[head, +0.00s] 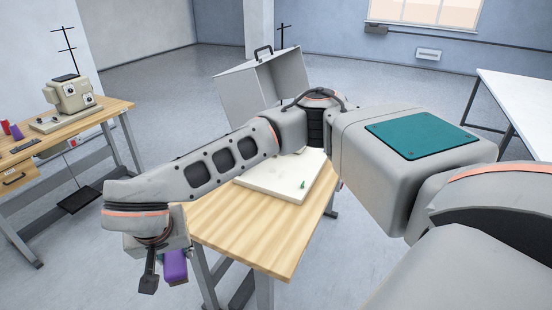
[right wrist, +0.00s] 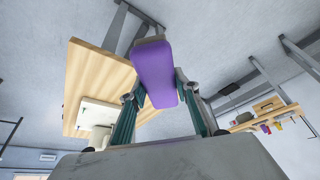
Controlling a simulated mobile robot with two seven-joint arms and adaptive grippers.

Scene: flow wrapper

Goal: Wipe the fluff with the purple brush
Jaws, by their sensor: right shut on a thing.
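The purple brush (head: 175,266) hangs below my right wrist at the lower left of the head view, off the left side of the near wooden table. In the right wrist view the brush (right wrist: 155,70) is held between the two fingers of my right gripper (right wrist: 158,88), which is shut on it. In the head view the right gripper (head: 160,278) is partly hidden by my wrist. I cannot make out any fluff for certain. A small dark green thing (head: 302,184) lies on the white slab on the table. My left gripper is not in view.
The wooden table (head: 262,246) carries the white slab (head: 272,190); my right arm crosses above them. A sewing workbench (head: 110,108) is at left, a white table (head: 515,98) at right. Floor between is free.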

